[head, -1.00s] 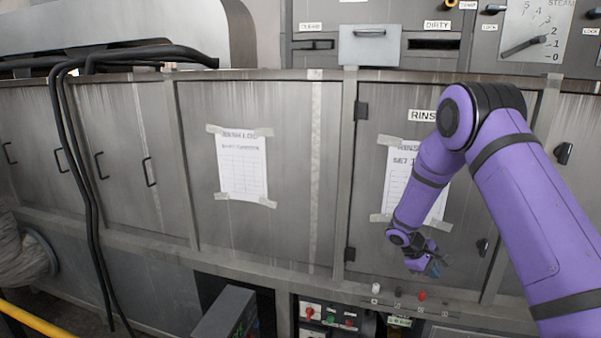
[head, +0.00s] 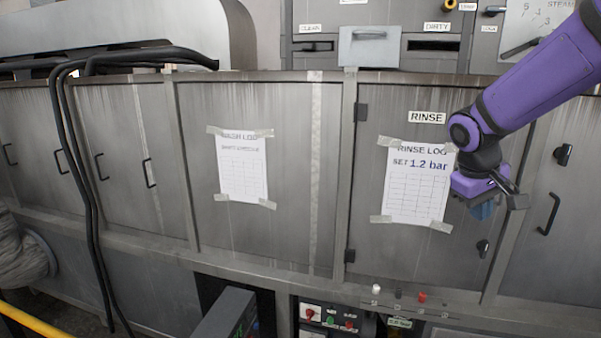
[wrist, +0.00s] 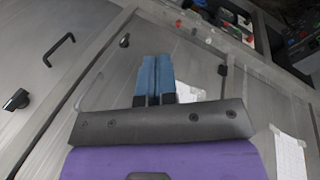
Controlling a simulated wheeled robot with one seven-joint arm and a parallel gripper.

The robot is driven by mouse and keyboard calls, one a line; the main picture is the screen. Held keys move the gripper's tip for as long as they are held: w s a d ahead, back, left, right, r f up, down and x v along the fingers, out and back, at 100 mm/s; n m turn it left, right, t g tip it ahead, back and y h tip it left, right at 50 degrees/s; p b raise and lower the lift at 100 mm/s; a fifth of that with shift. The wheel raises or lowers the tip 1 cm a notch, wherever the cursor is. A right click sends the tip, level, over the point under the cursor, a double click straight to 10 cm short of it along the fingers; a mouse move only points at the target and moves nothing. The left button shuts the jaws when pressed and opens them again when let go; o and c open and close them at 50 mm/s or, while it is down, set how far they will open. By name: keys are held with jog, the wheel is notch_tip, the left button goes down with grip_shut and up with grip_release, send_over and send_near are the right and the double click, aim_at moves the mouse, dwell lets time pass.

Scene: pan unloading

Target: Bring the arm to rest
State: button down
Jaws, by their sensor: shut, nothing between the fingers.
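My purple arm comes in from the upper right of the head view. My gripper (head: 484,210) hangs in front of the rinse door (head: 362,235), just right of the rinse log sheet (head: 415,185). Its blue fingers are partly hidden there by the wrist. In the wrist view my gripper (wrist: 154,75) shows its two blue fingers side by side, closed together with nothing between them. The metal door lies behind the fingers.
A second log sheet (head: 242,168) is taped to the panel on the left. A door handle (head: 548,213) is right of my gripper. Below are a row of small knobs (head: 422,297) and a switch box (head: 328,316). Black hoses (head: 85,190) hang at left.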

jog(key=s+a+r+m+t+y, duration=0.1)
jog(key=s+a+r+t+y, duration=0.1)
jog(key=s, duration=0.9)
jog(key=s+a+r+m+t+y, duration=0.1)
jog(key=s+a+r, duration=0.2)
jog(key=s, duration=0.8)
notch_tip(320, 180, up, 2)
jog(key=shift+s+r+m+t+y, duration=0.2)
jog(key=shift+r+m+t+y, duration=0.1)
jog(key=shift+t+y, duration=0.1)
jog(key=shift+w+a, duration=0.1)
